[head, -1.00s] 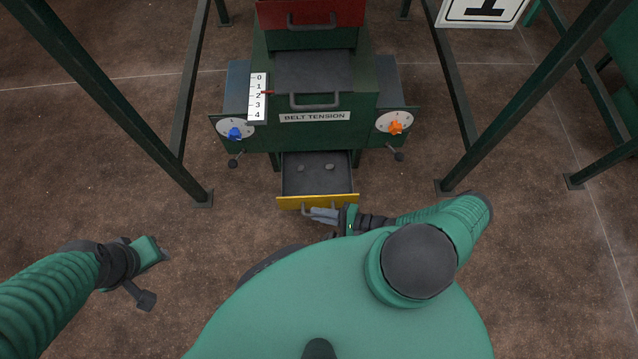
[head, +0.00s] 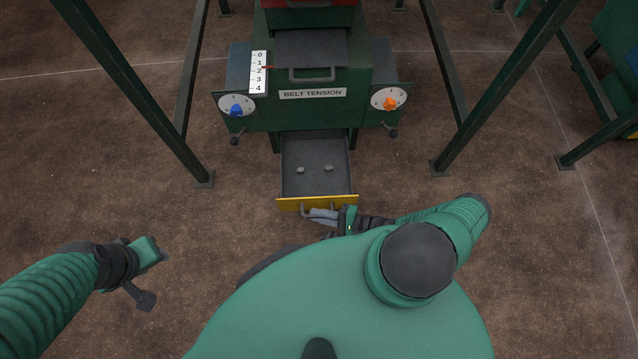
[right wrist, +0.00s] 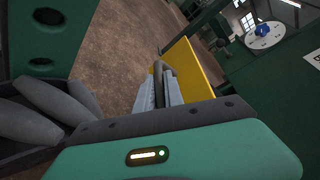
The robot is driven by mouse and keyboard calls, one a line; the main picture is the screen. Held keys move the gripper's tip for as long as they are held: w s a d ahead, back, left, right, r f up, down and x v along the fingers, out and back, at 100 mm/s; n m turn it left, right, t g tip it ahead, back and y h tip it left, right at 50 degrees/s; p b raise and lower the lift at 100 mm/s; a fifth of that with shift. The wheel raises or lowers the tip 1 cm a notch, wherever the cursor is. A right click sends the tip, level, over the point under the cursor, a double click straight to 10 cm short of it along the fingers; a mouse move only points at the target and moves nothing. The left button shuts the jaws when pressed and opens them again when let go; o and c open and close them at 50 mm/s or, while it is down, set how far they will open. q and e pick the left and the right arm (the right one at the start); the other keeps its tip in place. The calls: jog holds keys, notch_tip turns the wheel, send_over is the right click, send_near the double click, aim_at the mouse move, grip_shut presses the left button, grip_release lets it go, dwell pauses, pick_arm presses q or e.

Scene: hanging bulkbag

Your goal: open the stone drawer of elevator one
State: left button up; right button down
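The stone drawer (head: 315,165) is a dark tray with a yellow front (head: 340,202), low on the green machine. It stands well pulled out, and two small grey stones (head: 328,169) lie in it. Its grey handle (head: 305,210) is on the yellow front. My right gripper (head: 320,214) is at that handle. In the right wrist view the grey fingers (right wrist: 160,95) lie around the dark handle bar (right wrist: 158,70), beside the yellow front (right wrist: 195,70), and look shut on it. My left gripper (head: 148,272) is away at the lower left, empty; its finger gap is unclear.
Above the drawer, the green machine carries a BELT TENSION label (head: 313,94), a scale (head: 259,72), a blue knob (head: 236,110) and an orange knob (head: 390,103). Dark green frame legs (head: 185,150) stand on both sides. The brown floor around the drawer is clear.

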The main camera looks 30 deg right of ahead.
jog(key=c, duration=1.5)
grip_release()
jog(key=shift+o, duration=0.2)
jog(key=p+v, duration=0.3)
jog(key=v, duration=1.4)
jog(key=shift+w+d, duration=0.15)
